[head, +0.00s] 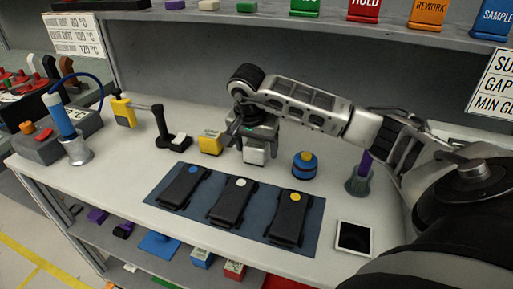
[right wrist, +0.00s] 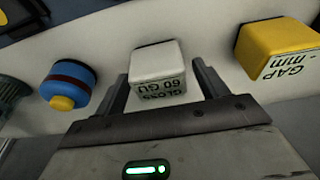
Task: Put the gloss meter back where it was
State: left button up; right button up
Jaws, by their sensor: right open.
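The gloss meter (right wrist: 157,64) is a small white block with "GLOSS 60 GU" on its face in the right wrist view. It also shows in the head view (head: 254,155) at the middle of the worktop, behind the blue mat. My right gripper (head: 256,136) is above it, pointing down. In the right wrist view the fingers of the gripper (right wrist: 162,92) are apart, one on each side of the meter, with gaps visible between. The meter appears to stand upright on the worktop. My left gripper is not in view.
A yellow gap gauge (head: 210,143) stands close left of the meter, and a blue and yellow round item (head: 305,164) to its right. A blue mat (head: 152,196) with three black modules lies in front. A shelf (head: 270,25) runs overhead at the back.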

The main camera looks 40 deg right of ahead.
jog(key=v, duration=1.1)
jog(key=shift+s, duration=0.15)
